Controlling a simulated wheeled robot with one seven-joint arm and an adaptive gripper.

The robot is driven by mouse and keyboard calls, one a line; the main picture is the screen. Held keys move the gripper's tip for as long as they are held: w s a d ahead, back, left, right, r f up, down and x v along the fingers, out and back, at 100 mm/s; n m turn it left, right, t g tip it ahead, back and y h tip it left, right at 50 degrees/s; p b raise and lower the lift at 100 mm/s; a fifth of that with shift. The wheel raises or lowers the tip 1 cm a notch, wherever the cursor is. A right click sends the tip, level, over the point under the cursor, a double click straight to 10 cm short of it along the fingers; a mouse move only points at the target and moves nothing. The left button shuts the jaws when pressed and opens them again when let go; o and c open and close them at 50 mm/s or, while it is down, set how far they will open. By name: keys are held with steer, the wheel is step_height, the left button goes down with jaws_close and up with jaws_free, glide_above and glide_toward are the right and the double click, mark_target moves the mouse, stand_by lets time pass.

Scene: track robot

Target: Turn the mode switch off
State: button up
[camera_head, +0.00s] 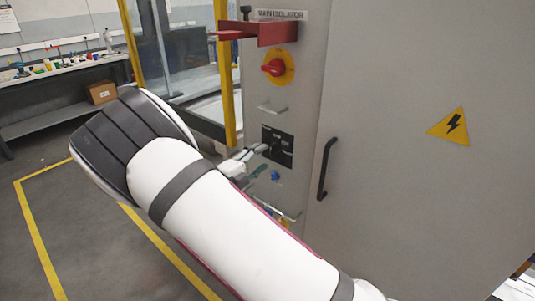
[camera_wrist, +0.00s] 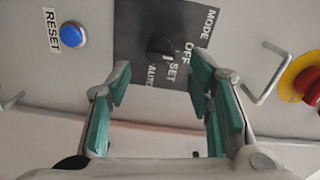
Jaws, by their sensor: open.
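The mode switch is a black knob (camera_wrist: 160,47) on a dark plate (camera_wrist: 140,25) lettered MODE, OFF, SET and AUTO. It sits just beyond my fingertips, between them in the wrist view. Which position the knob points to is not clear. My gripper (camera_wrist: 160,80) is open, with teal pads either side of the knob's line and nothing between them. In the head view the dark switch plate (camera_head: 284,139) is on the grey cabinet's side, and my gripper (camera_head: 257,158) is close in front of it. My gripper partly hides the plate and knob there.
A blue RESET button (camera_wrist: 71,34) is left of the plate in the wrist view. A metal handle (camera_wrist: 264,72) and a red knob on yellow (camera_wrist: 309,86) are to the right. The head view shows a red bracket (camera_head: 270,33) above and a black door handle (camera_head: 325,170).

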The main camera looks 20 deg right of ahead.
steer(key=v, duration=0.6)
steer(key=shift+s+a, duration=0.2)
steer(key=s+d+r+m+g+y, duration=0.3)
steer(key=s+d+r+m+g, duration=0.2)
steer(key=s+d+m, duration=0.45)
steer(key=s+d+r+m+g+y, duration=0.3)
steer(key=s+d+r+m+g, duration=0.3)
steer(key=m, duration=0.7)
steer(key=s+a+r+m+t+y, duration=0.2)
steer(key=s+r+m+y, duration=0.1)
steer(key=s+m, duration=0.6)
steer(key=s+a+r+m+t+y, duration=0.3)
steer(key=s+m+y, duration=0.2)
steer(key=s+m, duration=0.5)
steer(key=m, duration=0.3)
steer(key=shift+s+a+m+y, duration=0.2)
steer(key=shift+a+m+y, duration=0.05)
steer(key=shift+m+y, duration=0.1)
